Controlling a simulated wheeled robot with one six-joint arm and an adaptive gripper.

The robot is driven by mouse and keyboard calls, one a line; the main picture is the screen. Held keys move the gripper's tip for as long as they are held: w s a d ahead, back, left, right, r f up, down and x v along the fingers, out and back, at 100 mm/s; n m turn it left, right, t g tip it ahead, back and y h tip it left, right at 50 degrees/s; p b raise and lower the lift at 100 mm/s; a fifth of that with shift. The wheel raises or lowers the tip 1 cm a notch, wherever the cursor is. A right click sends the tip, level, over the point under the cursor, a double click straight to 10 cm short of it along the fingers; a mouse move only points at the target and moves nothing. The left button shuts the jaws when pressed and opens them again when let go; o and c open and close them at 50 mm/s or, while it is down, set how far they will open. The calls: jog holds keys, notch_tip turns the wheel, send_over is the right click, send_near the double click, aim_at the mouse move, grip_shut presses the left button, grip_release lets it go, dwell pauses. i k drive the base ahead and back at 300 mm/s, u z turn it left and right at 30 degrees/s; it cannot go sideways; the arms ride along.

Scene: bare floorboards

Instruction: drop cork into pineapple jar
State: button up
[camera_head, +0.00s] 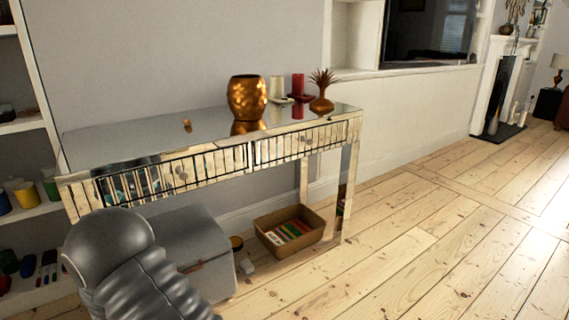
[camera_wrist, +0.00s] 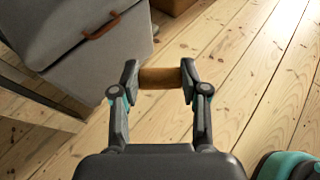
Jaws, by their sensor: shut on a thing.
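A brown cylinder that looks like the cork (camera_wrist: 160,78) is in my gripper (camera_wrist: 160,80), between the two fingertips in the wrist view. It lies crosswise, with a finger pressed on each end, above the floor. The gripper does not show in the head view, where only a dark grey part of my arm is seen. A dimpled gold jar (camera_head: 247,98), open at the top, stands on the mirrored console table (camera_head: 215,134). A copper piece with a spiky leaf crown (camera_head: 322,92) stands right of it; I cannot tell whether it is the jar's lid.
Red candles (camera_head: 298,84) stand between the jar and the leaf-crowned piece. A small amber object (camera_head: 187,126) sits on the table's left part. Below are a grey box (camera_head: 195,250) and a brown tray (camera_head: 290,231). Shelves are at left; the floor at right is clear.

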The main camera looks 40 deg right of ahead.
aim_at(240, 117)
jog(key=z, duration=0.4)
jog(key=k, duration=0.9)
jog(key=u, duration=0.55)
jog(key=i, duration=1.25)
jog(key=z, duration=0.7)
jog(key=i, duration=0.55)
jog(key=z, duration=0.6)
